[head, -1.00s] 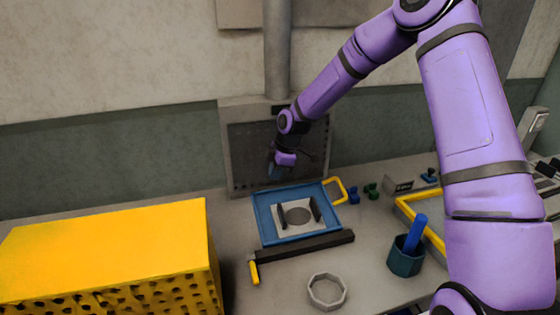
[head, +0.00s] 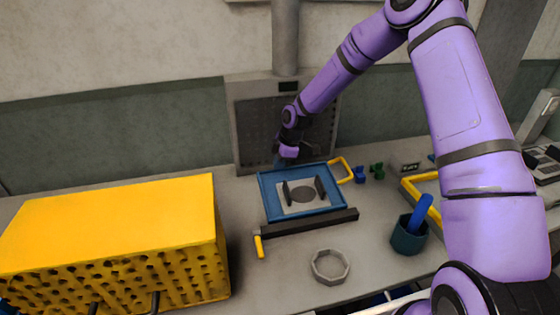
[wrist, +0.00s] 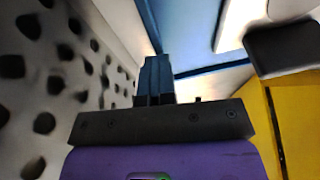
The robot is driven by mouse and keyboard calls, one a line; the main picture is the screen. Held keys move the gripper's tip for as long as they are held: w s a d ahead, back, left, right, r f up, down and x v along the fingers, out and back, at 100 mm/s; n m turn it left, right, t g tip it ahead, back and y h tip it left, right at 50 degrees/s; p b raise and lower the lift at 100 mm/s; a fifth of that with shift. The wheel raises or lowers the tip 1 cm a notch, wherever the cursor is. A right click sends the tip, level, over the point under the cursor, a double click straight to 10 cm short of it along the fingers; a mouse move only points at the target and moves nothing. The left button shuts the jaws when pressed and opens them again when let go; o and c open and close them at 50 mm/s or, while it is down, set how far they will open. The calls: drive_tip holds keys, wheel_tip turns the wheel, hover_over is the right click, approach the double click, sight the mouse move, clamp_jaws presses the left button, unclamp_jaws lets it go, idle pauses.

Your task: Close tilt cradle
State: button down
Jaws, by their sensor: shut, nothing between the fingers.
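The tilt cradle (head: 263,196) is a blue frame around a light grey plate with a round dark disc and two black upright pieces. It sits in the middle of the bench in the head view; its exact tilt I cannot tell. My gripper (head: 281,163) is behind the cradle's back edge, close in front of the grey perforated panel. In the wrist view my gripper (wrist: 156,62) is shut and empty, with the blue frame (wrist: 185,72) just beyond the fingertips. Whether they touch the frame is unclear.
The perforated panel (head: 246,140) stands behind. A dark bar (head: 310,222) lies along the front, with a yellow lever (head: 259,247). A yellow perforated box (head: 120,215) is at left. A grey ring (head: 331,266) and a teal cup (head: 408,236) stand in front and at right.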

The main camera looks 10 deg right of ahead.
drive_tip(key=f, duration=0.1)
drive_tip(key=w+f+g, duration=0.1)
drive_tip(key=f, duration=0.1)
drive_tip(key=shift+w+f, duration=0.1)
drive_tip(key=shift+f, duration=0.4)
